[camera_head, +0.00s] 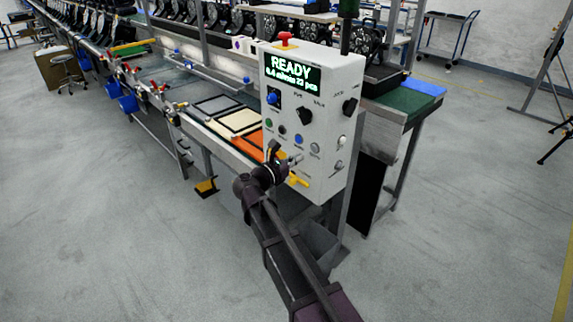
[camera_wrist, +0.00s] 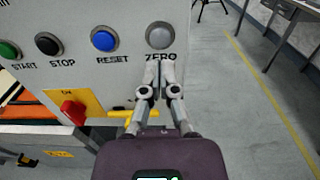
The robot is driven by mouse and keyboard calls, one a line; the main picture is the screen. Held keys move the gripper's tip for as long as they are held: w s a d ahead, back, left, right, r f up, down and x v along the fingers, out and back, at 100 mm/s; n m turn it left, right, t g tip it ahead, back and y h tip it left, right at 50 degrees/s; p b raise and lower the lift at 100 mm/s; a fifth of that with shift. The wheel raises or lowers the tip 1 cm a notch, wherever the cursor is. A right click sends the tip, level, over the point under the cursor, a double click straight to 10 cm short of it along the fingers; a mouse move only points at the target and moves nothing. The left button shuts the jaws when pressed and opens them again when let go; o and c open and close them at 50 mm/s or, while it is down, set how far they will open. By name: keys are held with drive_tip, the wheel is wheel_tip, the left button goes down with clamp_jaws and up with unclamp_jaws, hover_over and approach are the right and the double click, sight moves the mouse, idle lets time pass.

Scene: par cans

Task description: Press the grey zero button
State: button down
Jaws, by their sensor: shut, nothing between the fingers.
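The grey zero button (camera_wrist: 159,35) is round, in a metal ring at the right end of a row on a light control panel, with the label ZERO below it. It also shows in the head view (camera_head: 315,148). My gripper (camera_wrist: 157,70) is shut and empty. In the wrist view its fingertips are just below the button and cover part of the ZERO label; I cannot tell whether they touch the panel. In the head view my gripper (camera_head: 292,160) is in front of the panel, lower left of the button.
Left of the zero button are the blue RESET (camera_wrist: 103,39), black STOP (camera_wrist: 48,43) and green START (camera_wrist: 9,50) buttons. Below are a red switch (camera_wrist: 73,112) on a yellow plate and a yellow handle (camera_wrist: 130,113). The display (camera_head: 291,70) reads READY. Floor is open at right.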

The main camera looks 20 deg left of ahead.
sight(313, 148)
drive_tip(key=shift+x, duration=2.4)
drive_tip(key=shift+w+d, duration=0.15)
drive_tip(key=shift+w, duration=0.3)
drive_tip(key=shift+w+d+r, duration=0.1)
drive_tip(key=shift+w+r, duration=0.05)
drive_tip(key=shift+w, duration=0.25)
drive_tip(key=shift+s, duration=0.7)
drive_tip(key=v, duration=1.3)
drive_tip(key=shift+s+a, duration=0.2)
drive_tip(key=shift+a, duration=0.05)
